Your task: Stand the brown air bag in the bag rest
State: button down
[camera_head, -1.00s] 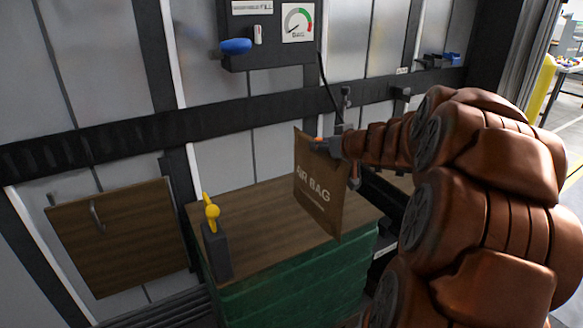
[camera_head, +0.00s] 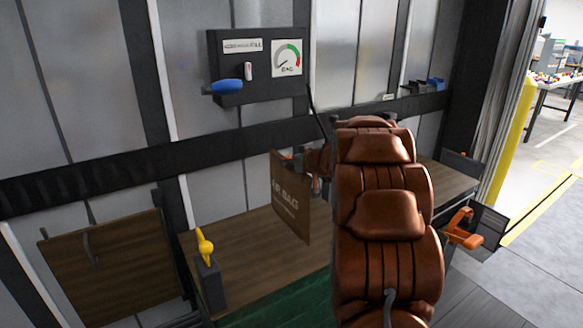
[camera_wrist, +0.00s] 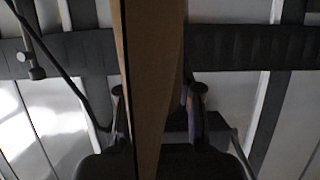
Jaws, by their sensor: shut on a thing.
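The brown air bag (camera_head: 289,200) hangs upright over the wooden bench top, its printed face toward the head camera. My gripper (camera_head: 298,163) is shut on its upper right edge. In the wrist view the bag (camera_wrist: 148,80) shows edge-on between the two fingers of my gripper (camera_wrist: 158,92). My arm covers the bench behind and right of the bag. I cannot make out the bag rest with certainty; a dark upright plate (camera_head: 459,163) at the bench's right end may be part of it.
The wooden bench top (camera_head: 245,250) has a yellow-handled valve (camera_head: 205,247) at its left end. A wall panel (camera_head: 235,75) carries a gauge (camera_head: 287,58) and a blue handle (camera_head: 226,87). An orange clamp-like part (camera_head: 462,229) stands at the right. Open floor lies far right.

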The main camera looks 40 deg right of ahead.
aim_at(311, 177)
jog(key=shift+w+f+p, duration=0.2)
jog(key=shift+f+p, duration=0.15)
jog(key=shift+f, duration=1.35)
jog(key=shift+f+b, duration=0.2)
jog(key=shift+b, duration=0.15)
jog(key=c, duration=0.8)
grip_release()
jog(key=shift+o, duration=0.2)
jog(key=shift+r, duration=0.15)
jog(key=shift+r+p, duration=0.15)
jog(key=shift+p, duration=0.4)
jog(key=shift+s+b, duration=0.4)
jog(key=shift+s, duration=0.05)
jog(key=shift+b+v, duration=1.3)
jog(key=shift+v, duration=4.25)
